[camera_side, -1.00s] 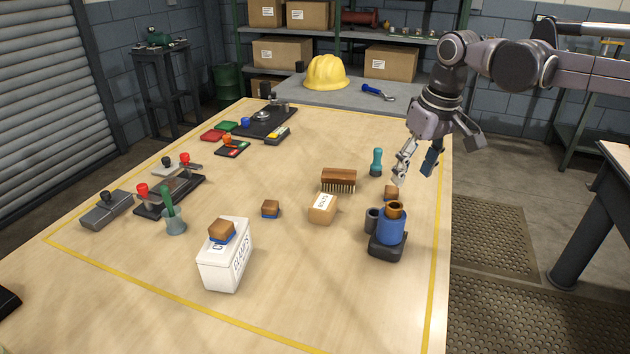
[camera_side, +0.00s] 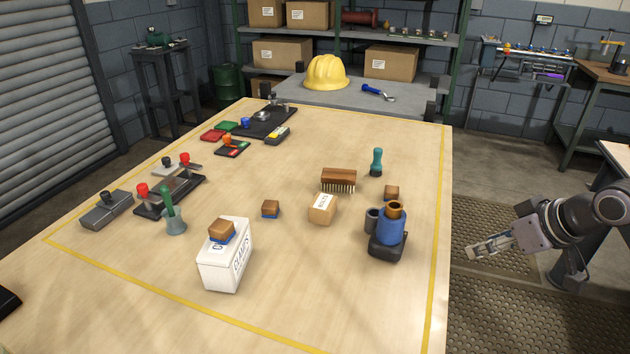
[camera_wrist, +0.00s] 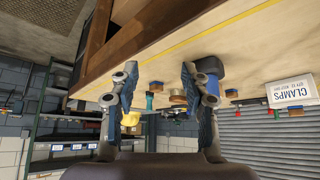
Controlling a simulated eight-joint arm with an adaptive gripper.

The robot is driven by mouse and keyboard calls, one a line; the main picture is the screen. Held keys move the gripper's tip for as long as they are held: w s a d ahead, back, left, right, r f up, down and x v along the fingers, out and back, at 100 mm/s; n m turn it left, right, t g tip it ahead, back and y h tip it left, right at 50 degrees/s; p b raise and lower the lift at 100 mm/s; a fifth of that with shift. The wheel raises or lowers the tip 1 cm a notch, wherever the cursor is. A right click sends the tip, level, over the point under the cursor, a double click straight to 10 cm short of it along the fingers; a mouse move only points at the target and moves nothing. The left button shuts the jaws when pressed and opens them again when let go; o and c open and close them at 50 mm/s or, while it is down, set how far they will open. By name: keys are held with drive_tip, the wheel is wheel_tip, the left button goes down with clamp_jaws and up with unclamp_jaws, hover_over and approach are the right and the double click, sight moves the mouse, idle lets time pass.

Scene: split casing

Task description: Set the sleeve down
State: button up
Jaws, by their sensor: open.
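The blue cylinder stands on a dark base (camera_side: 387,246) near the table's right edge. A grey hollow tube (camera_side: 372,220) stands close on its left; I cannot tell which of the two ring-like parts the task means. My gripper (camera_side: 472,252) is off the right side of the table, apart from these parts. In the wrist view my gripper (camera_wrist: 158,72) has its fingers spread with nothing between them. The blue cylinder shows partly hidden behind the right finger.
A teal-handled tool (camera_side: 376,162) stands behind. A white clamps box (camera_side: 226,256) is at front left. The table's front right is clear.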

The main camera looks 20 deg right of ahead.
idle(0.3)
drive_tip(key=w+a+r+n+g+y, duration=0.1)
drive_tip(key=w+a+n+g+y, duration=0.1)
drive_tip(key=w+n+y, duration=0.3)
drive_tip(key=w+a+r+n+g+y, duration=0.1)
drive_tip(key=w+n+g, duration=0.1)
drive_tip(key=w, duration=0.5)
drive_tip(key=n+g+y, duration=0.2)
drive_tip(key=n+y, duration=0.5)
drive_tip(key=n, duration=0.3)
approach(369, 218)
drive_tip(key=shift+y, duration=0.3)
drive_tip(key=x, duration=0.4)
drive_tip(key=f+x, duration=0.1)
drive_tip(key=x, duration=0.1)
drive_tip(key=shift+w+d, duration=0.2)
drive_tip(key=shift+w, duration=0.15)
drive_tip(key=shift+c, duration=0.5)
